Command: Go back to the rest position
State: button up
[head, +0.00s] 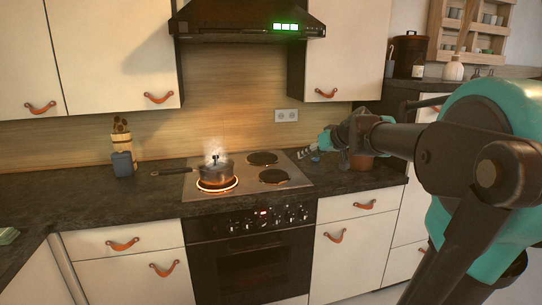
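My gripper (312,153) is at the end of my arm, which reaches in from the right. It is above the worktop, just right of the stove, and looks small and dark. I cannot tell whether its fingers are open or shut, or whether they hold anything. A terracotta-coloured pot (361,163) stands on the worktop below and behind my arm, partly hidden by it.
A steaming pan (214,173) sits on a glowing front left burner of the stove (256,184). A utensil holder (122,160) stands left on the dark worktop (80,200). The range hood (248,20) hangs above. Cabinets have leather pulls.

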jog(key=s+d+f+m+g+h, duration=0.2)
jog(key=s+d+f+h, duration=0.1)
jog(key=s+f, duration=1)
jog(key=s+d+f+m+g+h, duration=0.1)
jog(key=s+d+f+g+h, duration=0.1)
jog(key=s+f, duration=1.2)
notch_tip(320, 180, down, 4)
jog(key=shift+s+d+f+m+g+h, duration=0.1)
jog(key=shift+s+d+m+g+h, duration=0.2)
jog(key=shift+d+m+g+h, duration=0.25)
